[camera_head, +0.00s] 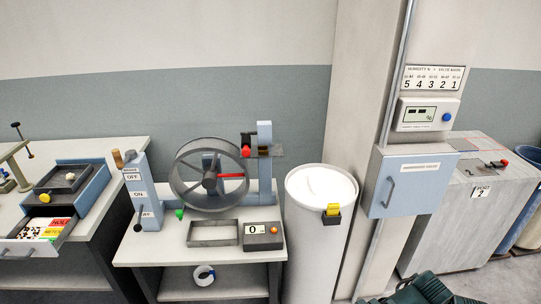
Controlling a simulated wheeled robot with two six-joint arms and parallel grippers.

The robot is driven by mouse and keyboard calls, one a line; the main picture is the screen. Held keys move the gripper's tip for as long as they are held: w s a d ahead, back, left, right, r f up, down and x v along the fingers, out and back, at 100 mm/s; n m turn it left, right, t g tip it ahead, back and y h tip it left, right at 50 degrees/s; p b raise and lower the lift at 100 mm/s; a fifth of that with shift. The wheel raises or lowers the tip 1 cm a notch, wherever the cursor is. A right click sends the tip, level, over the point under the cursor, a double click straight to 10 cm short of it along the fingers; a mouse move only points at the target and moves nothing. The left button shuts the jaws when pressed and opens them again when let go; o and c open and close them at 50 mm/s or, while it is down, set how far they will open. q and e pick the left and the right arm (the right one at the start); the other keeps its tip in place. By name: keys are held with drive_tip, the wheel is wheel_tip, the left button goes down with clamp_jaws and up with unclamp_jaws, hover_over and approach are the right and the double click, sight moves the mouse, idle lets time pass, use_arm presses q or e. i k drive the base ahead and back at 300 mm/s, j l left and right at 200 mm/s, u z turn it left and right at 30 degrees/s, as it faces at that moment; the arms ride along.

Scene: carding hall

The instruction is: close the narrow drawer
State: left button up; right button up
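An open drawer (62,238) juts out toward the front of the left bench, below a small blue-grey box unit (93,192). It is the only drawer I see open; I cannot tell whether it is the narrow one. Coloured cards lie inside, red, yellow and white, with partly readable lettering. Neither of my grippers shows in the head view.
A lever box (141,190), a spoked wheel (207,175) and a counter (262,236) stand on the middle bench. A white bin (313,250) stands right of it, then a blue wall cabinet (405,182). A dark green ribbed object (425,290), unclear, is at the bottom edge.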

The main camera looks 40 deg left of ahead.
sight(42, 232)
drive_tip(key=u, duration=3.4)
